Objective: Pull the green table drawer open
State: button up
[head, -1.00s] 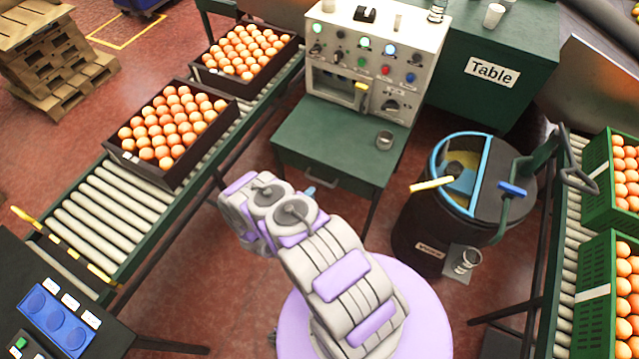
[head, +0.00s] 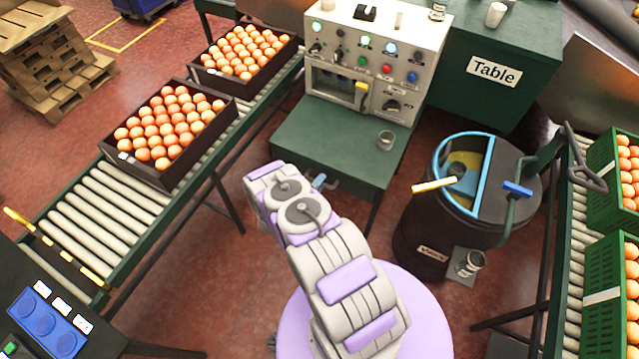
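The small green table (head: 335,143) stands in the centre, below the control panel. Its drawer front (head: 352,190) faces me and looks flush with the table. A grey handle (head: 331,184) shows in part on the drawer front. My arm reaches up to this front edge, and its links cover the left part of the drawer. A small blue piece at the arm's end, probably part of my gripper (head: 319,181), shows right by the handle. I cannot tell whether it touches the handle, and the fingers cannot be made out.
A dark barrel (head: 425,225) with a blue rim stands to the right.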

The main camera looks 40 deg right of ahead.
grip_shut()
jog(key=shift+s+a+f, duration=0.1)
jog(key=shift+a, duration=0.05)
